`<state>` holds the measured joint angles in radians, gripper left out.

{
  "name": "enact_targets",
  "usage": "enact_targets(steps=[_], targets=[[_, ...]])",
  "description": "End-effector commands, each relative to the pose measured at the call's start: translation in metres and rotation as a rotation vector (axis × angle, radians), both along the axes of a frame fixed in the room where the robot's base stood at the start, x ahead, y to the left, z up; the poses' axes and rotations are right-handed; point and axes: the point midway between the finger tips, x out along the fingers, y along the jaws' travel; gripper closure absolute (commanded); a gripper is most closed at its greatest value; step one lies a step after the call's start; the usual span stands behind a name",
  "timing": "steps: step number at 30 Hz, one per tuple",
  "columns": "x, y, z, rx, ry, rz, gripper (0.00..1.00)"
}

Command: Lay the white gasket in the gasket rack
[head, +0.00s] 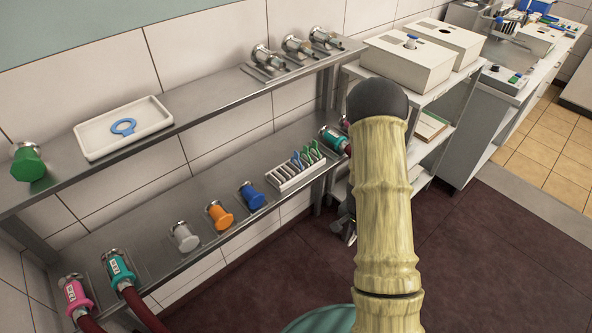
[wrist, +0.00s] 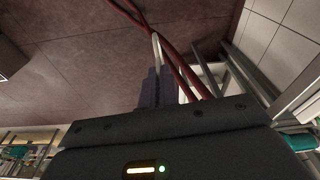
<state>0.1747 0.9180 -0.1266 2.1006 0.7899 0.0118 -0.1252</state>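The gasket rack (head: 290,184) is a white slotted holder on the lower shelf. A blue gasket (head: 297,160) and green gaskets (head: 311,152) stand in its far right slots; the near left slots look empty. My gripper (wrist: 155,78) shows in the wrist view with its dark fingers close together. A thin pale strip, seemingly the white gasket (wrist: 156,48) seen edge-on, sticks out past the fingertips. In the head view my own arm hides most of the gripper, which is to the right of the rack, and I see no white gasket there.
Red hoses (wrist: 181,70) cross the wrist view near the gripper.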

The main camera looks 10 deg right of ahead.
Motion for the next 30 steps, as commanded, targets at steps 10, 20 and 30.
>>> enact_targets(steps=[10,20,30], targets=[[0.000,0.002,0.000,0.000,0.001,0.013,1.00],[0.014,0.069,-0.007,-0.001,0.015,0.471,1.00],[0.021,0.135,-0.012,0.000,0.000,0.911,1.00]])
